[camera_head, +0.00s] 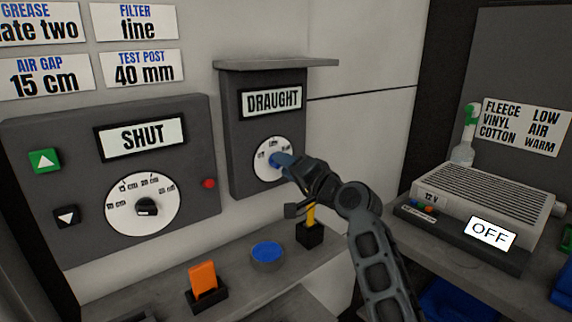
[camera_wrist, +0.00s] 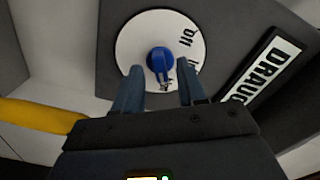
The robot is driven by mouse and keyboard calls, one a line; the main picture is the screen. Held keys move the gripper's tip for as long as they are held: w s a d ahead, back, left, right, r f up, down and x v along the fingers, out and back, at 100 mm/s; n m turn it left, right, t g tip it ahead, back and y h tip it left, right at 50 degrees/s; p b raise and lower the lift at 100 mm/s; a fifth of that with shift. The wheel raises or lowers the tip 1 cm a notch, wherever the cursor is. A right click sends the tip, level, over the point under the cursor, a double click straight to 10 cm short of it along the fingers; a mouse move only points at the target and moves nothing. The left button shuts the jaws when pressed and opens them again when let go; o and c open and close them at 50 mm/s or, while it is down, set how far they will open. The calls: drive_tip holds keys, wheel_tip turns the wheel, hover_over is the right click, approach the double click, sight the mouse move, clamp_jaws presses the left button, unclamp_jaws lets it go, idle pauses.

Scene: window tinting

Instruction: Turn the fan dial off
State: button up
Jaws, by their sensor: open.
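The fan dial (camera_head: 262,172) is a round white face with a blue knob (camera_head: 274,159), on the grey box under the sign DRAUGHT (camera_head: 272,100). My gripper (camera_head: 287,163) is at the right of the knob and partly covers the dial in the head view. In the wrist view the blue knob (camera_wrist: 160,61) sits at the middle of the white dial face (camera_wrist: 135,38), with the word "off" at its upper right. My gripper (camera_wrist: 159,82) is open there, one finger on each side just below the knob in the picture. I cannot tell whether the fingers touch it.
A larger dial (camera_head: 146,206) is on the SHUT panel (camera_head: 190,140) at left, with a red button (camera_head: 209,183). On the shelf below stand an orange card (camera_head: 203,277), a blue disc (camera_head: 266,251) and a yellow-handled tool (camera_head: 310,216). A 12 V unit showing OFF (camera_head: 490,234) stands right.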

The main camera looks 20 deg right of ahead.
drive_tip(key=shift+w+a, duration=0.1)
drive_tip(key=shift+w, duration=0.25)
drive_tip(key=shift+c, duration=0.4)
clamp_jaws()
